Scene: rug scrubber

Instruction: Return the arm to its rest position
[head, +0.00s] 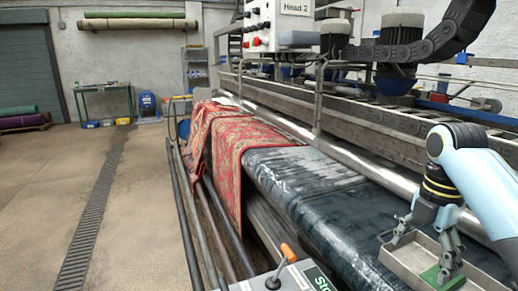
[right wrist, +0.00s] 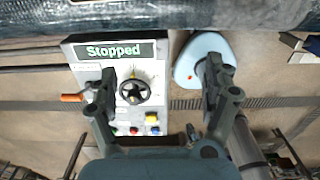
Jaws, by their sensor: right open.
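My right arm comes in from the right edge in the head view. Its gripper (head: 420,255) points down with the fingers spread apart, and nothing shows between them. In the head view it overlaps a shallow metal tray (head: 402,266) with a green item (head: 432,276) in it; I cannot tell whether they touch. In the right wrist view the open fingers (right wrist: 160,82) frame part of a control box (right wrist: 88,72) with a "Stopped" display (right wrist: 113,51) and a black handwheel (right wrist: 134,91). My left gripper is not in view.
A red patterned rug (head: 238,160) hangs over the dark wet roller bed (head: 300,175). The control box, with an orange-tipped lever (head: 288,252), stands at the bottom in the head view. Machine rails (head: 330,105) run behind the bed. The floor at left (head: 50,190) is clear.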

